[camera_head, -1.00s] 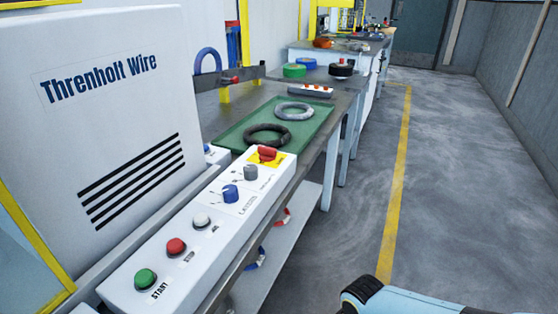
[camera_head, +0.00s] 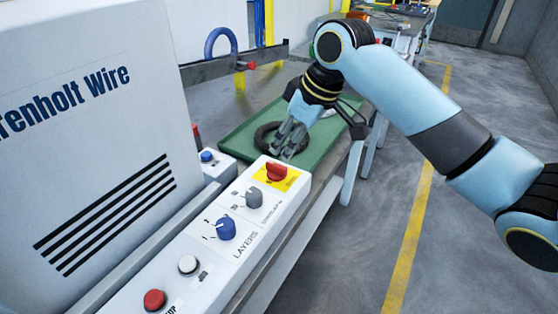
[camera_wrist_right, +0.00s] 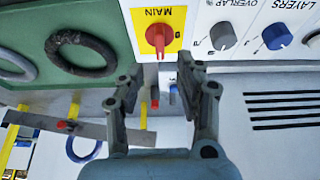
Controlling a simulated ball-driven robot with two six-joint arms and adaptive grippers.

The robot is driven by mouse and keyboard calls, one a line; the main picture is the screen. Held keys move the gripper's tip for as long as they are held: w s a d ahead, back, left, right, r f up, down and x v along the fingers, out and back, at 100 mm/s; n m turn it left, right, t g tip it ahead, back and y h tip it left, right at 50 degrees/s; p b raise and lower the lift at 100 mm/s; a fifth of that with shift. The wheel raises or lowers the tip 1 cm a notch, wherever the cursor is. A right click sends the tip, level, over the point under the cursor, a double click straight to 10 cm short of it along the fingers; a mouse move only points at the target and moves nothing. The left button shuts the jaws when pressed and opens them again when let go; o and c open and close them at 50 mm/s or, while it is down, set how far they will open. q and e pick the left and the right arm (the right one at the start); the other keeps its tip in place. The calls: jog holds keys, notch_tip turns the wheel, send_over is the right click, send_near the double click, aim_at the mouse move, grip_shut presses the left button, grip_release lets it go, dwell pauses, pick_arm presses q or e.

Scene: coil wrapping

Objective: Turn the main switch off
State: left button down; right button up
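The main switch is a red knob (camera_head: 276,171) on a yellow plate at the far end of the white control panel (camera_head: 215,262). In the right wrist view the red knob (camera_wrist_right: 159,40) sits beside the word MAIN, ahead of the fingertips. My right gripper (camera_head: 290,143) reaches in from the right, just behind the switch and above the green tray. In the right wrist view my right gripper (camera_wrist_right: 160,76) is open, with nothing between its fingers and a gap to the knob. My left gripper is not in view.
Next to the switch are a grey knob (camera_head: 253,197), a blue LAYERS knob (camera_head: 225,228), a white button (camera_head: 188,265) and a red button (camera_head: 154,300). A green tray (camera_head: 233,143) with a dark coil (camera_head: 264,137) lies behind. A white cabinet (camera_head: 90,130) stands left.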

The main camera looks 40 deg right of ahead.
aim_at(277, 164)
jog(key=x, duration=0.7)
jog(key=shift+b, duration=0.35)
jog(key=shift+c, duration=0.3)
grip_shut()
